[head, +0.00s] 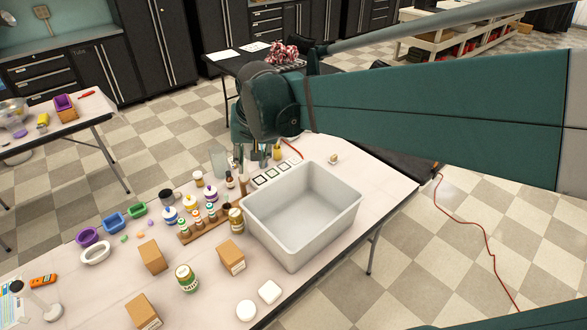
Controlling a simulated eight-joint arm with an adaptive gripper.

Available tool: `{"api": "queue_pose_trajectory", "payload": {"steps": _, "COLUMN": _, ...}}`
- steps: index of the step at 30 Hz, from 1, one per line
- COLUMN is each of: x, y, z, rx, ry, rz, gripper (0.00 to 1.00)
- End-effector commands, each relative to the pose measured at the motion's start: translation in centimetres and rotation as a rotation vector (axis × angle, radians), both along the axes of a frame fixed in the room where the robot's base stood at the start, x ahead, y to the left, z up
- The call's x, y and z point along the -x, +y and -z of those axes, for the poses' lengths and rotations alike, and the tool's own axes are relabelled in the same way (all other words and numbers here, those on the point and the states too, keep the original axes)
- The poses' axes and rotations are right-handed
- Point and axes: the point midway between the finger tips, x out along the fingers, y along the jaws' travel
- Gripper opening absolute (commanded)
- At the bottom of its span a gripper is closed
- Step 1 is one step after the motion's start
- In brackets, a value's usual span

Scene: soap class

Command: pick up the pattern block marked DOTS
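A row of small flat white squares with dark borders lies on the white table, just behind the large grey bin: a left one (258,180), a middle one (271,173) and a right one (284,166). They may be the pattern blocks, but their markings are too small to read, so I cannot tell which is DOTS. My gripper (249,164) hangs pointing down at the table's back edge, just behind and left of this row. Its two dark fingers look apart, with nothing visible between them. Its tips are small and partly merge with bottles behind and beside them.
The grey bin (300,252) stands right of centre. Left of it are a wooden rack (204,230) of small bottles, jars, cardboard boxes (231,257) and coloured trays (113,222). Two white soaps (269,292) lie at the front. A clear glass cylinder (217,160) stands near my gripper.

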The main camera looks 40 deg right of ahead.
Motion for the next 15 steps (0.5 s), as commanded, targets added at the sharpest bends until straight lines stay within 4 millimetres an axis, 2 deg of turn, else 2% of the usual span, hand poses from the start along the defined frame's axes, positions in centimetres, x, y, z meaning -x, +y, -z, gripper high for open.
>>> {"api": "queue_pose_trajectory", "payload": {"steps": 15, "x": -5.0, "y": -9.0, "z": 3.1, "rx": -0.082, "ry": 0.082, "rz": 0.267, "gripper": 0.29}}
